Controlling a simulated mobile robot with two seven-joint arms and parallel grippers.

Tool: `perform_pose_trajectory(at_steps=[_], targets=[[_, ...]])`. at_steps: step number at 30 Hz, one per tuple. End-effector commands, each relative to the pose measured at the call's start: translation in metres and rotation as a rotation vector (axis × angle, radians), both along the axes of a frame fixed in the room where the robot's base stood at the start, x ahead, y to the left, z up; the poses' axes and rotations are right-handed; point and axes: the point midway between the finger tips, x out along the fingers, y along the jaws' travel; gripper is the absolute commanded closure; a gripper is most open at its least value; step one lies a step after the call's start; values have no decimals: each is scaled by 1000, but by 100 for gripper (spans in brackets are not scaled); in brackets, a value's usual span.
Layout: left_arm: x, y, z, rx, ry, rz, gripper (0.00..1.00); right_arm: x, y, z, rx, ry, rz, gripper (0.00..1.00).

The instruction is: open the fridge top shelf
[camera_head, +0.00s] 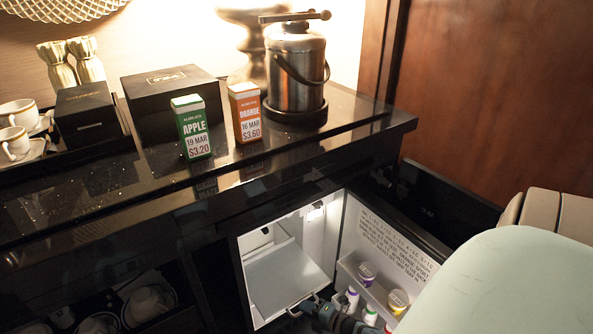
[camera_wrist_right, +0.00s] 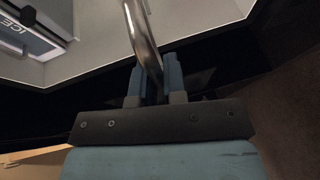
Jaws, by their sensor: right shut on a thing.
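The small fridge (camera_head: 254,242) under the counter is open, with its lit white interior showing. A flat grey shelf panel (camera_head: 287,277) lies inside it near the top. My right gripper (camera_head: 318,308) is low at the front edge of that panel. In the right wrist view, its two blue fingers (camera_wrist_right: 154,82) are shut around a curved metal bar (camera_wrist_right: 143,40). A short piece of the bar shows at the panel's front edge in the head view. Where the bar joins the shelf is hidden. My left gripper is not in view.
The fridge door (camera_head: 385,243) stands open to the right, its rack holding several cups and bottles close to my right gripper. The dark counter (camera_head: 90,205) above holds an apple carton (camera_head: 193,128), an orange carton (camera_head: 245,112) and an ice bucket (camera_head: 296,75).

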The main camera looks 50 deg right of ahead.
Motion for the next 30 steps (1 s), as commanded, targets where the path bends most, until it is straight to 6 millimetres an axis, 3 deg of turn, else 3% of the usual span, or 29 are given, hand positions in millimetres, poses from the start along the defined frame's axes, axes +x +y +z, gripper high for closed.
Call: perform_pose_trajectory(at_steps=[3,7,22,24,26,30], targets=[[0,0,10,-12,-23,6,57,-23,4,2,0,2,-3,100],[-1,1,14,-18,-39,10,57,-37,6,1,-1,3,-3,100],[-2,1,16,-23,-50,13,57,-45,8,0,-3,2,-3,100],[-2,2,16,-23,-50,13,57,-45,8,0,-3,2,-3,77],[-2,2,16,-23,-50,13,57,-44,8,0,-3,2,-2,64],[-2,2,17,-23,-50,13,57,-44,9,0,-1,1,-2,64]])
